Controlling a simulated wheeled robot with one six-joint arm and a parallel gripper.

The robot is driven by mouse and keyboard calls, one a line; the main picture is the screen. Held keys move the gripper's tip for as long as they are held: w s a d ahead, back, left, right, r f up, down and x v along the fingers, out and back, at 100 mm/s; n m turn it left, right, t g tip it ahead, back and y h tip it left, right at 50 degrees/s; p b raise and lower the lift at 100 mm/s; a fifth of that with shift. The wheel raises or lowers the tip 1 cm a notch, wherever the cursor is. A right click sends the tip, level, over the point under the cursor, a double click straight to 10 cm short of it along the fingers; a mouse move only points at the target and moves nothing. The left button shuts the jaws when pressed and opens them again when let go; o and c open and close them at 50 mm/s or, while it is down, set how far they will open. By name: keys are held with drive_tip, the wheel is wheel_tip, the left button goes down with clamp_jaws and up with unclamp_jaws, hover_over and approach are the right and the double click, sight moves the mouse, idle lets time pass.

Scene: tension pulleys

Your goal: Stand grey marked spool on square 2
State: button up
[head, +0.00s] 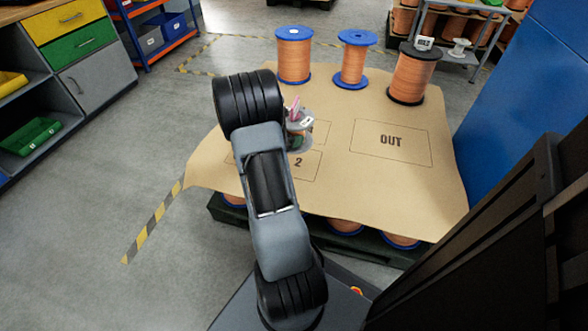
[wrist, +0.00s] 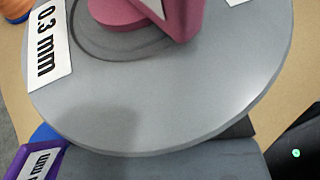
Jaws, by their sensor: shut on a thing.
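The grey marked spool (head: 299,127) is at my gripper (head: 292,113), just right of my black wrist in the head view. In the wrist view its round grey flange (wrist: 190,110) fills most of the picture, with a white "0.3 mm" label (wrist: 48,45). A pink piece (wrist: 180,18) stands over its middle. My gripper is shut on the spool; the fingertips are largely hidden. Square 2 (head: 306,170) is printed on the brown sheet, partly covered by my arm. The spool appears behind the numeral; I cannot tell whether it touches the sheet.
The brown sheet (head: 385,185) covers a pallet, with an OUT box (head: 391,141) on the right. Large copper spools (head: 294,55), (head: 354,58), (head: 412,75) stand along its back. A purple labelled thing (wrist: 38,162) shows beside the flange. A blue panel (head: 525,100) borders the right.

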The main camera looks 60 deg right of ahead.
drive_tip(key=shift+s+d+f+b, duration=0.2)
drive_tip(key=shift+f+b, duration=0.8)
drive_tip(key=shift+f, duration=0.8)
drive_tip(key=shift+s+d+f+b, duration=0.1)
drive_tip(key=shift+d+f+b, duration=0.15)
drive_tip(key=shift+f+b, duration=1.15)
drive_tip(key=shift+s+d+f+b, duration=0.2)
drive_tip(key=shift+f+b, duration=0.4)
drive_tip(key=shift+f, duration=1.55)
drive_tip(key=shift+f, duration=0.15)
drive_tip(key=o, duration=1.3)
drive_tip(key=shift+f, duration=0.1)
drive_tip(key=shift+o, duration=0.2)
